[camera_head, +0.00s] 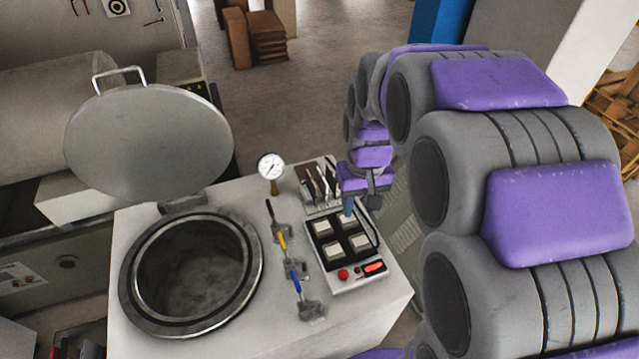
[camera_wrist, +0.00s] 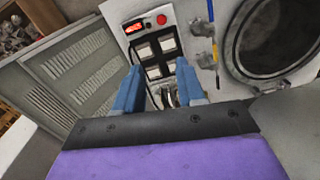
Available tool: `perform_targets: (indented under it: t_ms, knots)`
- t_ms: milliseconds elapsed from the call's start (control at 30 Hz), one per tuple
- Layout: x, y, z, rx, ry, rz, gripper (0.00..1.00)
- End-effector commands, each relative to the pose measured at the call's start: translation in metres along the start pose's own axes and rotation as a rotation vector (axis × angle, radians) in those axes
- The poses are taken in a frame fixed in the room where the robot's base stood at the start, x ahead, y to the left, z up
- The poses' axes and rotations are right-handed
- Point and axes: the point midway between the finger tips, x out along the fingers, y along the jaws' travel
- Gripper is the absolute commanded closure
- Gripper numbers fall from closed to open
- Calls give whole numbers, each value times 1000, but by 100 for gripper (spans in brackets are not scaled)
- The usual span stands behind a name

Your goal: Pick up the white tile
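Several white square tiles (camera_head: 333,250) lie in a black-framed holder (camera_head: 312,238) on the machine top; I cannot tell which one the task means. In the wrist view the white tiles (camera_wrist: 167,43) show in the holder, ahead of and between my fingers. My gripper (camera_head: 350,207) hangs over the far right part of the holder, with a blue finger partly covering it. In the wrist view my gripper (camera_wrist: 158,66) has its two blue fingers spread apart, with no tile held between them. The height of the fingertips above the tiles is hard to tell.
A rack with upright slabs (camera_head: 318,184) stands just behind the holder. A pressure gauge (camera_head: 271,167), coloured levers (camera_head: 292,267) and a red button (camera_head: 343,274) are nearby. An open round chamber (camera_head: 190,275) with a raised lid (camera_head: 150,143) is at left.

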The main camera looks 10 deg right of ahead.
Motion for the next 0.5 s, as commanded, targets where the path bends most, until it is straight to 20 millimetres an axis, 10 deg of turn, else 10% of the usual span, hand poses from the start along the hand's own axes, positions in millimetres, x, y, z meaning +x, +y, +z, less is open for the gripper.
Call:
perform_targets:
  t_ms: [500]
  knots:
    - [32, 0, -138, -50, 91, 14, 61]
